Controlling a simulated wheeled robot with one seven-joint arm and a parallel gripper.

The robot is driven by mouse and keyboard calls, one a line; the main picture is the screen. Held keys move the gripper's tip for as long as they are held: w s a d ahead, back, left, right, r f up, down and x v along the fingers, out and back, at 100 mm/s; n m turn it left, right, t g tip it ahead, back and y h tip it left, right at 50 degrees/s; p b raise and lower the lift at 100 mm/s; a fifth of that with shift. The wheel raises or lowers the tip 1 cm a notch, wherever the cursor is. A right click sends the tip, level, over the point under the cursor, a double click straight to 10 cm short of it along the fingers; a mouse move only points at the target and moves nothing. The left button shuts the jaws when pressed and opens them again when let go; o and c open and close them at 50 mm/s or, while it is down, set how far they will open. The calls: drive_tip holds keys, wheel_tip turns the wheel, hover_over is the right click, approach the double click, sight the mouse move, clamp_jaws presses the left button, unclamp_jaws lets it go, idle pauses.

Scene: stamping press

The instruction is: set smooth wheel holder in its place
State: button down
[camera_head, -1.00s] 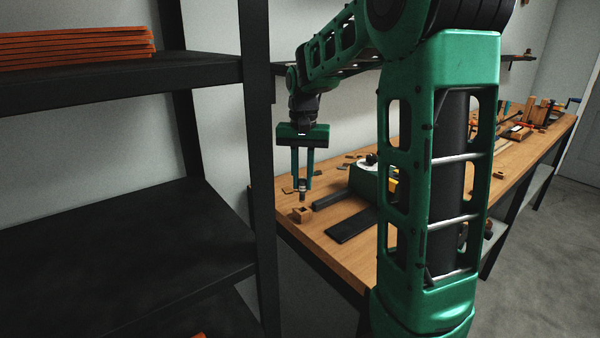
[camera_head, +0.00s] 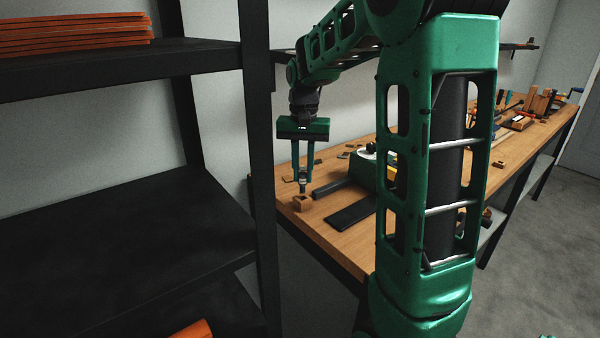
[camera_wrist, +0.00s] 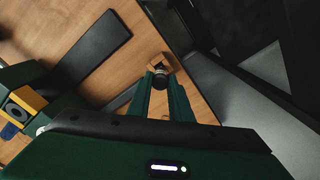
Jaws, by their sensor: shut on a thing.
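My gripper (camera_head: 303,180) is shut on a small dark and metallic cylindrical piece (camera_head: 303,187), which looks like the smooth wheel holder. It hangs upright between the fingertips, directly over a small wooden block (camera_head: 302,204) near the left end of the workbench. In the wrist view the gripper (camera_wrist: 161,78) holds the piece (camera_wrist: 160,82) in front of the wooden block (camera_wrist: 161,63), partly covering it. I cannot tell whether the piece touches the block or is just above it. The top of the block is mostly hidden.
A dark flat plate (camera_head: 350,217) and a dark bar (camera_head: 331,188) lie right of the block on the workbench (camera_head: 337,239). A green machine (camera_head: 366,172) stands beyond them. A black shelf (camera_head: 120,230) stands at the left. Tools lie at the bench's far end.

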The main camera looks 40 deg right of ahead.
sight(303, 183)
drive_tip(key=shift+f, duration=1.95)
drive_tip(key=c, duration=1.5)
unclamp_jaws()
wheel_tip(303, 183, up, 11)
drive_tip(key=shift+f, duration=0.15)
drive_tip(key=s+a+f, duration=0.1)
drive_tip(key=s+f, duration=0.2)
drive_tip(key=s, duration=0.6)
drive_tip(key=s+f+n, duration=0.1)
drive_tip(key=s+f, duration=0.3)
drive_tip(key=s, duration=0.6)
drive_tip(key=s+a+f+n, duration=0.1)
drive_tip(key=s+f, duration=0.3)
drive_tip(key=s, duration=0.5)
drive_tip(key=shift+s+a+f, duration=0.1)
drive_tip(key=shift+s+a, duration=0.2)
drive_tip(key=shift+a, duration=0.05)
